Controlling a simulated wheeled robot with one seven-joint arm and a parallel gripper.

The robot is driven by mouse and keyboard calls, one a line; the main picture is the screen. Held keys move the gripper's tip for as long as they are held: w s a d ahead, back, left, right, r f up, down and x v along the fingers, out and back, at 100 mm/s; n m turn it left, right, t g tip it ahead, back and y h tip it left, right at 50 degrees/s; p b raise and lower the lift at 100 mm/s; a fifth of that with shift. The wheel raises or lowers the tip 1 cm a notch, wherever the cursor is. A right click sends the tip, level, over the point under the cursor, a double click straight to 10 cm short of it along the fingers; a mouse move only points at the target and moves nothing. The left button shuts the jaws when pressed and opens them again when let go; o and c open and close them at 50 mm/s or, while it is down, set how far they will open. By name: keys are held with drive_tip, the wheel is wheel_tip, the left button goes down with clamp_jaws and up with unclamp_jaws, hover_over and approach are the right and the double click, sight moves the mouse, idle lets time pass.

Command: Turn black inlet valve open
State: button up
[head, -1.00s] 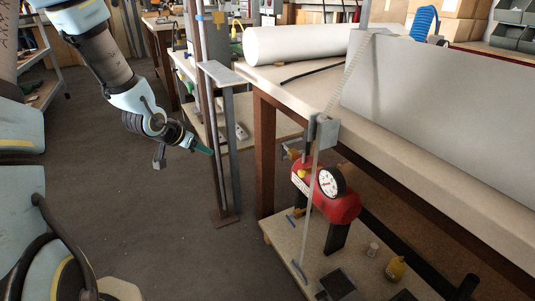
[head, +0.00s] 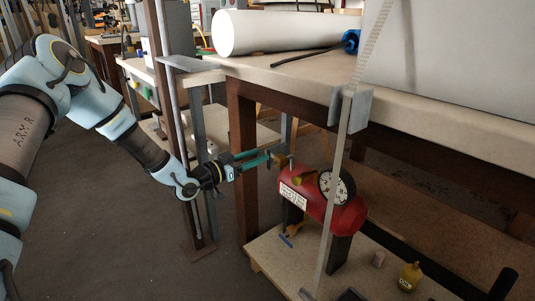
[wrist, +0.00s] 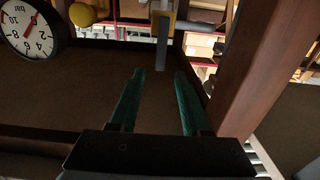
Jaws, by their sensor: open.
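A red tank (head: 349,216) with a round white gauge (head: 338,187) stands on the low shelf under the workbench. At its near left end is a small brass-coloured fitting (head: 283,160). The gauge also shows in the wrist view (wrist: 30,28).
A brown table leg (head: 243,160) stands just behind my gripper, and shows close on the right in the wrist view (wrist: 265,70). A vertical metal post (head: 172,110) is left of it. A thin upright bar (head: 338,190) crosses before the tank.

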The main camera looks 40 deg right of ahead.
sight(268, 152)
drive_tip(key=shift+s+d, duration=0.2)
drive_tip(key=shift+d, duration=2.4)
clamp_jaws()
